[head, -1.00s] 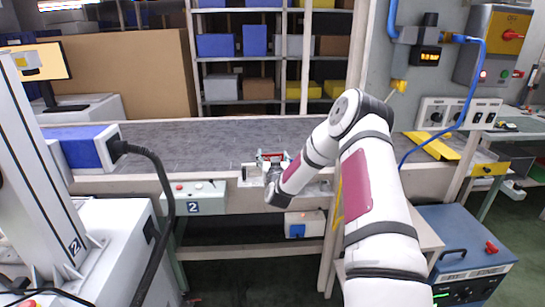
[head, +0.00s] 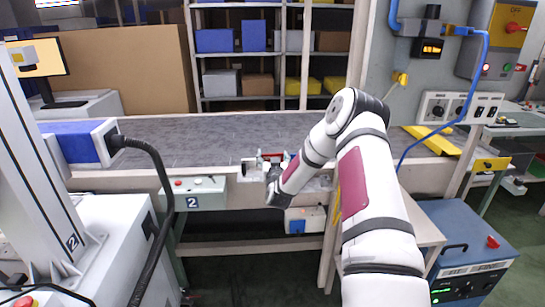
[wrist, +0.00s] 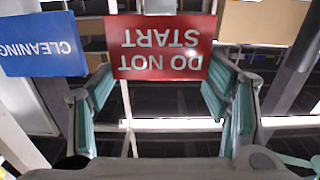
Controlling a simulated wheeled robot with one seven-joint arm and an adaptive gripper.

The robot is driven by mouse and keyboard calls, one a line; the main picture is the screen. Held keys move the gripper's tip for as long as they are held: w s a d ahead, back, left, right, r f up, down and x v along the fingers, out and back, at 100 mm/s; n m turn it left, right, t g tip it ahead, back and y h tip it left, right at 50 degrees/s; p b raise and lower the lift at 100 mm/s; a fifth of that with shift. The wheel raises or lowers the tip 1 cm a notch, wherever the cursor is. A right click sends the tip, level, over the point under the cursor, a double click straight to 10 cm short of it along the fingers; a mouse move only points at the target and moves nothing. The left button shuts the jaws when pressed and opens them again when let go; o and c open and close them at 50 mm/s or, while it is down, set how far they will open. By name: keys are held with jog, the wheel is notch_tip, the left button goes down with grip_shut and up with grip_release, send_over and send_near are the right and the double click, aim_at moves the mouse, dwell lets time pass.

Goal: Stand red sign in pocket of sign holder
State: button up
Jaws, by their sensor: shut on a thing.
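The red sign (wrist: 161,47) reads DO NOT START, upside down in the wrist view. It spans the gap between the two teal-padded fingers of my gripper (wrist: 160,82), which is shut on it. In the head view the red sign (head: 285,156) is a small red strip at the conveyor's front edge, partly behind my gripper (head: 272,168). A blue sign (wrist: 42,44) reading CLEANING, also upside down, is left of the red one in the wrist view, a little apart from it. I cannot make out the sign holder or its pocket clearly.
The grey conveyor belt (head: 225,135) runs across behind my gripper, with no pans visible. Shelves with bins (head: 238,85) stand behind. A yellow bar (head: 432,141) lies at the right.

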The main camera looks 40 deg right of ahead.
jog(key=shift+f, duration=0.15)
jog(key=o, duration=1.6)
jog(key=shift+o, duration=0.2)
jog(key=shift+s+a, duration=0.1)
jog(key=v, duration=1.1)
jog(key=shift+s+a, duration=0.25)
jog(key=shift+s, duration=0.05)
